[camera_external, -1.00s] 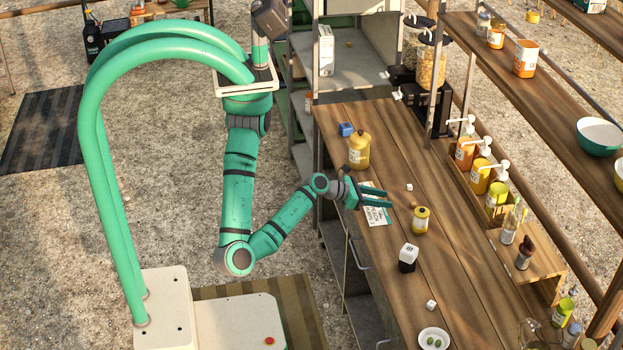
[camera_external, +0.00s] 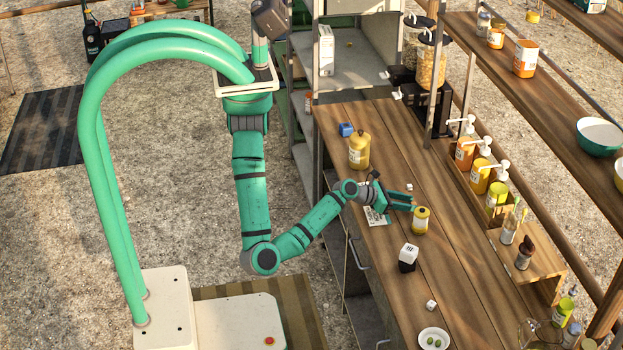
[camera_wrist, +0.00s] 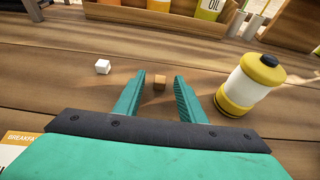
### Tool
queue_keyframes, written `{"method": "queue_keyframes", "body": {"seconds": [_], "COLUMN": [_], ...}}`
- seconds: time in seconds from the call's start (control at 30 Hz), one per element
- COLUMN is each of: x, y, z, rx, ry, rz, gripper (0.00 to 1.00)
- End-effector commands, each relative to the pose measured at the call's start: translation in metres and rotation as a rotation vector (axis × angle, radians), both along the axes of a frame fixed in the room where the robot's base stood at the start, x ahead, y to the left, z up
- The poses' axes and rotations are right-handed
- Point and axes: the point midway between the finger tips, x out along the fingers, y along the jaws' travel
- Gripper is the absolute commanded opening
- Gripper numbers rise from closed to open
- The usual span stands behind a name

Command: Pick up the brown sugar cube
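The brown sugar cube (camera_wrist: 160,84) lies on the wooden counter in the wrist view, just beyond and between the tips of my two fingers. My gripper (camera_wrist: 163,85) is open, with a clear gap between the green fingers and nothing held. In the external view my gripper (camera_external: 414,202) is low over the counter, pointing right. The brown cube cannot be made out there, likely hidden at the fingers. A white sugar cube (camera_wrist: 103,66) lies to the left of the fingers in the wrist view, and it also shows in the external view (camera_external: 409,187).
A yellow-lidded jar (camera_wrist: 250,84) stands close to the right finger, and it also shows in the external view (camera_external: 421,220). A larger yellow bottle (camera_external: 359,150), a black-and-white container (camera_external: 408,257) and a plate (camera_external: 424,347) stand on the counter. A printed card (camera_wrist: 14,148) lies under my gripper's left side.

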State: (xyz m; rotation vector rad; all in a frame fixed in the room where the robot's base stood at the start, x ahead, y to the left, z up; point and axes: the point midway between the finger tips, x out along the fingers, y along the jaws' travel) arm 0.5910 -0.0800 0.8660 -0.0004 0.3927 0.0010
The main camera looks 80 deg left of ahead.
Motion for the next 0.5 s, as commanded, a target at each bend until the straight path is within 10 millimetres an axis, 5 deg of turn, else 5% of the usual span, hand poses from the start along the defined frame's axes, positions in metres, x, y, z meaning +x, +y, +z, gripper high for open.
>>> {"method": "queue_keyframes", "body": {"seconds": [0.23,0.4,0.5], "x": [0.0016,0.0015,0.0015], "y": [-0.0001,-0.0001,-0.0002], "z": [-0.0007,-0.0006,-0.0006], "rx": [0.0,0.0,0.0], "ry": [0.0,0.0,0.0], "rz": [0.0,0.0,0.0], "gripper": [0.37,0.0,0.0]}}
